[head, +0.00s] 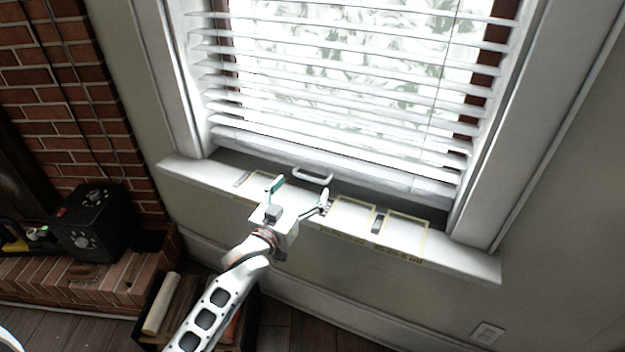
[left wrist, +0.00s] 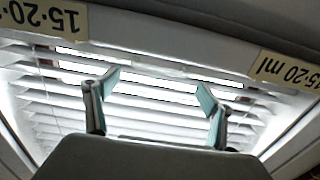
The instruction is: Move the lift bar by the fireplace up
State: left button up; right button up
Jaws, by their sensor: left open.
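The lift bar (head: 312,176) is a small white handle at the bottom middle of the white window blind (head: 330,150), just above the sill. My left gripper (head: 299,193) is open and empty, its two fingers spread wide over the sill just in front of the bar. The bar looks close to the gap between the fingertips but apart from them. In the left wrist view the open fingers (left wrist: 160,95) point towards the blind slats, and I cannot clearly make out the bar there. My right gripper is not in view.
The white window sill (head: 470,262) carries flat taped cards and labels. A brick fireplace (head: 75,110) with a black box (head: 90,222) on its hearth is at the left. An open dark bin with rolls (head: 162,303) stands below the sill beside my left arm.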

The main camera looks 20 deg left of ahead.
aim_at(309, 179)
pick_arm(q)
jog(key=w, duration=0.3)
jog(key=shift+w+d+f+b, duration=0.25)
jog(key=shift+w+b, duration=0.1)
jog(key=shift+w, duration=0.55)
jog(key=shift+w+d+r, duration=0.1)
jog(key=shift+w, duration=0.1)
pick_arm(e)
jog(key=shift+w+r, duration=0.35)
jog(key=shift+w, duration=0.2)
